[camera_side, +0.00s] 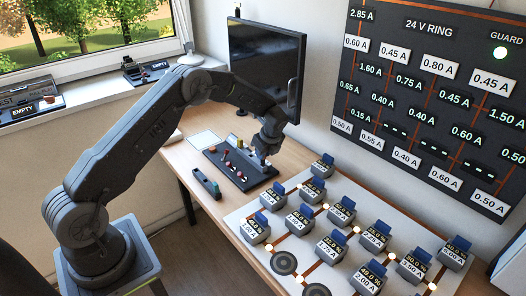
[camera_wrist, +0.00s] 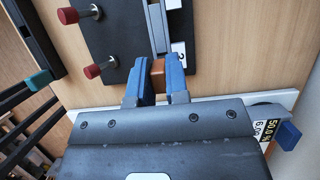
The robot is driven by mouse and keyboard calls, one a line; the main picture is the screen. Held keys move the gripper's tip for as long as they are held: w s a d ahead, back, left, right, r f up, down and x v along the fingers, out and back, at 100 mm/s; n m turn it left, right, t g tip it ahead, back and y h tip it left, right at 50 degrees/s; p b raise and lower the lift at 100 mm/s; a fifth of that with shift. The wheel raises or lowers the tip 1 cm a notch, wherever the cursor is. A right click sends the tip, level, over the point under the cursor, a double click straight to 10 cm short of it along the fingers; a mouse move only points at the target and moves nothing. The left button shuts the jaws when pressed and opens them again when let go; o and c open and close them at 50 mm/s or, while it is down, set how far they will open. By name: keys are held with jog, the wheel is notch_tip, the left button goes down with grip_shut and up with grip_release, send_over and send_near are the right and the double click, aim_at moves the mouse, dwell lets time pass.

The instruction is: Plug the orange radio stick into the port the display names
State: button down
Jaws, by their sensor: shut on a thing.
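My gripper (camera_wrist: 157,84) is shut on the orange radio stick (camera_wrist: 158,72), which shows between the blue fingers in the wrist view. Just beyond the stick lies a dark board with a pale slotted strip and a small white number tag (camera_wrist: 178,48). I cannot tell whether the stick touches the board. In the side view my gripper (camera_side: 266,153) is low over the right end of the dark board (camera_side: 262,178) on the desk; the stick is too small to make out there. A dark monitor (camera_side: 262,62) stands behind, its screen angled so that no text is readable.
Red-capped pegs (camera_wrist: 68,16) rise from the dark board close to my fingers. A pale panel (camera_side: 262,230) with several labelled blue-topped modules fills the desk's right. A small dark holder (camera_side: 206,185) lies at the left edge. A wall board (camera_side: 435,95) shows "24 V RING" and current values.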

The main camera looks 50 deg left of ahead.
jog(key=shift+f, duration=1.3)
jog(key=c, duration=1)
grip_release()
jog(key=shift+c, duration=0.2)
jog(key=v, duration=1.4)
jog(key=shift+f, duration=0.1)
